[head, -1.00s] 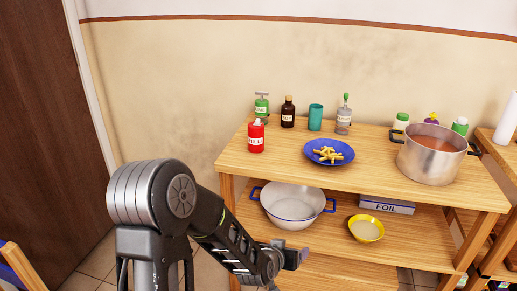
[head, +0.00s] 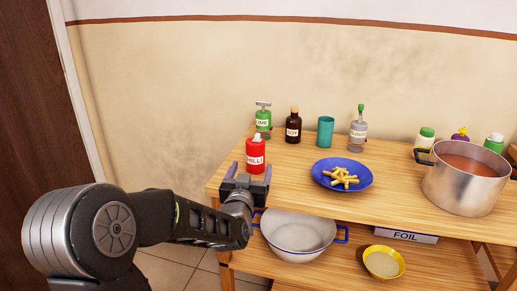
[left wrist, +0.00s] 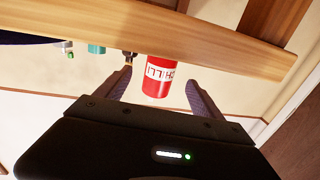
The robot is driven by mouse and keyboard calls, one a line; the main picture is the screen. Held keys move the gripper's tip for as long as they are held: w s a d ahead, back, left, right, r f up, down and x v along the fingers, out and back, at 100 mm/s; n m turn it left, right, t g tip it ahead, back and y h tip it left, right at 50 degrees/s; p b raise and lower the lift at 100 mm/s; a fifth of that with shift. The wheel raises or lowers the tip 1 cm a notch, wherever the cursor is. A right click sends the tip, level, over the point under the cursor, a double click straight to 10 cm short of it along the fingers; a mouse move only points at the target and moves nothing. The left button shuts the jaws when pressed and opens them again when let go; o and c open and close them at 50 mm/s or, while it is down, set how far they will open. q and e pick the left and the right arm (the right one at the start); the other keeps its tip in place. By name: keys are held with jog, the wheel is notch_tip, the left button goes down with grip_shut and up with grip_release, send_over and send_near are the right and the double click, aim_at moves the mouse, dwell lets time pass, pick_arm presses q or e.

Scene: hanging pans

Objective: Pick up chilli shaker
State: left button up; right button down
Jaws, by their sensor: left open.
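The chilli shaker (head: 256,156) is a red bottle with a white label and a pale tip, upright near the left front edge of the wooden table top (head: 420,215). My left gripper (head: 246,170) is open and empty, just in front of the shaker, with its fingers pointing toward it. In the left wrist view the shaker (left wrist: 158,78) appears upside down, between and beyond the two open fingers (left wrist: 160,92). I cannot tell if the fingers reach around it. My right gripper is not in view.
A green lime bottle (head: 263,122), a brown soy bottle (head: 294,127), a teal cup (head: 325,131) and a clear dispenser (head: 358,133) stand behind. A blue plate of fries (head: 325,178) and a steel pot (head: 458,190) are right. A white pan (head: 298,238) sits on the lower shelf.

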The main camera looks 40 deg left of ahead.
aim_at(256, 155)
pick_arm(q)
jog(key=shift+w+a+r, duration=0.1)
jog(key=shift+w, duration=0.1)
jog(key=shift+s, duration=0.1)
jog(key=shift+x, duration=1.3)
jog(key=shift+x, duration=2.65)
jog(key=shift+c, duration=0.5)
jog(key=c, duration=1.5)
jog(key=shift+o, duration=0.2)
